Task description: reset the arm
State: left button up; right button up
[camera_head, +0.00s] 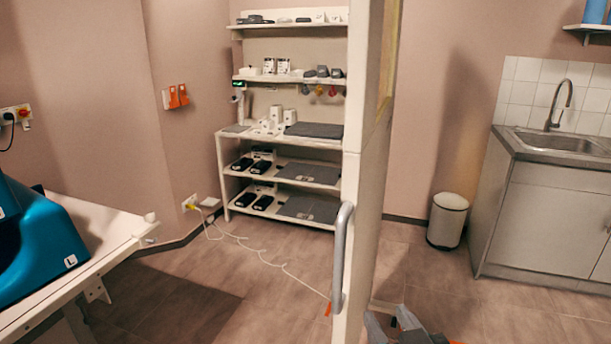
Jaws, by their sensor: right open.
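My right gripper (393,323) shows at the bottom edge, right of the door's edge. Only its grey upper parts and some orange bits are in view, and the rest is cut off by the frame. It looks open, and I see nothing held in it. It appears low in front of the floor, near the door (362,190) with its grey handle (341,255). My left gripper is not in view.
A white table (120,232) with a blue device (45,245) stands at left. Shelves (290,143) with small devices stand at the back. A white cable (262,257) lies on the floor. A bin (447,222) and a sink cabinet (545,215) are at right.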

jog(key=d+f+g+h+p, duration=0.15)
jog(key=f+g, duration=0.25)
jog(key=f, duration=0.8)
jog(key=d+f+g+y+p, duration=0.1)
jog(key=d+f+g+p, duration=0.2)
jog(key=f, duration=0.9)
jog(key=s+a+f+m+g+y+p, duration=0.1)
jog(key=s+a+f+g, duration=0.2)
jog(key=s+f, duration=0.3)
jog(key=s+a+f+m+g+y+p, duration=0.1)
jog(key=s+a+f+m+g+y, duration=0.1)
jog(key=s+f+g, duration=0.3)
jog(key=s+a+f, duration=0.1)
jog(key=s+f, duration=0.1)
jog(key=s, duration=0.1)
jog(key=shift+s+a+m+g, duration=0.3)
jog(key=shift+s+a, duration=0.05)
jog(key=shift+s, duration=0.15)
